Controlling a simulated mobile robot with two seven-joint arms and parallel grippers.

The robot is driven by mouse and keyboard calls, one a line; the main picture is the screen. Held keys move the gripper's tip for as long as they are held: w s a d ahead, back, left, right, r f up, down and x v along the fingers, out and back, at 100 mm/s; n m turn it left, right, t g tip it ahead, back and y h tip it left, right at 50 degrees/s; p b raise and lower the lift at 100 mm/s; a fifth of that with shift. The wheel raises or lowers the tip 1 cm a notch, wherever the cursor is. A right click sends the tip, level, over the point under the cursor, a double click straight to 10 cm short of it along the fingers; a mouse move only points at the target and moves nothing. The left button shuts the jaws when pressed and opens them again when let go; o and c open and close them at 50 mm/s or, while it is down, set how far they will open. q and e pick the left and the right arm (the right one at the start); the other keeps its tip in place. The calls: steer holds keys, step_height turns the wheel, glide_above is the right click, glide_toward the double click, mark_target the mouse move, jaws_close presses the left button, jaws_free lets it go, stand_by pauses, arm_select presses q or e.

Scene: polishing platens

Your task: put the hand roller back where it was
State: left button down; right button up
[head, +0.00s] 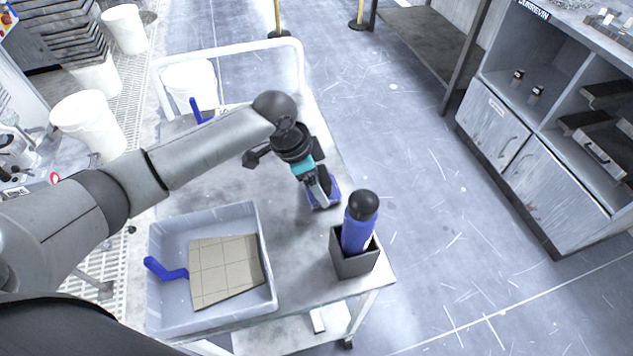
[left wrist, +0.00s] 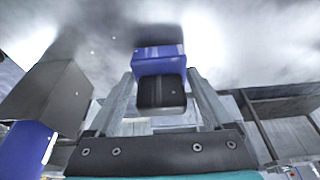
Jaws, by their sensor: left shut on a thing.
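My left gripper (head: 320,190) reaches down over the right side of the table (head: 215,180). It is shut on a blue and black piece (head: 331,197), low at the table top. In the left wrist view this piece (left wrist: 159,68) sits between the two fingers, blue at the far end and black nearer. Its full shape is hidden, so I cannot tell for sure that it is the hand roller. A bent blue handle (head: 166,269) lies in the grey tray (head: 260,221). Another blue handle (head: 196,111) shows behind my arm. My right gripper is not in view.
A dark square holder (head: 352,262) with a blue, black-topped bottle (head: 359,225) stands at the front right table corner, close to my gripper. The tray holds a beige tiled pad (head: 225,268). A white bucket (head: 188,80) stands at the far end. Open floor lies right of the table.

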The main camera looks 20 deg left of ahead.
arm_select(q)
steer(key=shift+s+f, duration=0.25)
steer(key=shift+f, duration=0.4)
steer(key=shift+c, duration=0.8)
jaws_free()
steer(key=shift+f, duration=0.1)
steer(key=shift+o, duration=0.8)
steer(key=shift+w, duration=0.15)
steer(key=shift+r, duration=0.2)
steer(key=shift+w+r, duration=0.1)
steer(key=shift+r, duration=0.15)
steer(key=p+v, duration=0.3)
steer(key=v, duration=0.9)
steer(key=shift+r, duration=0.4)
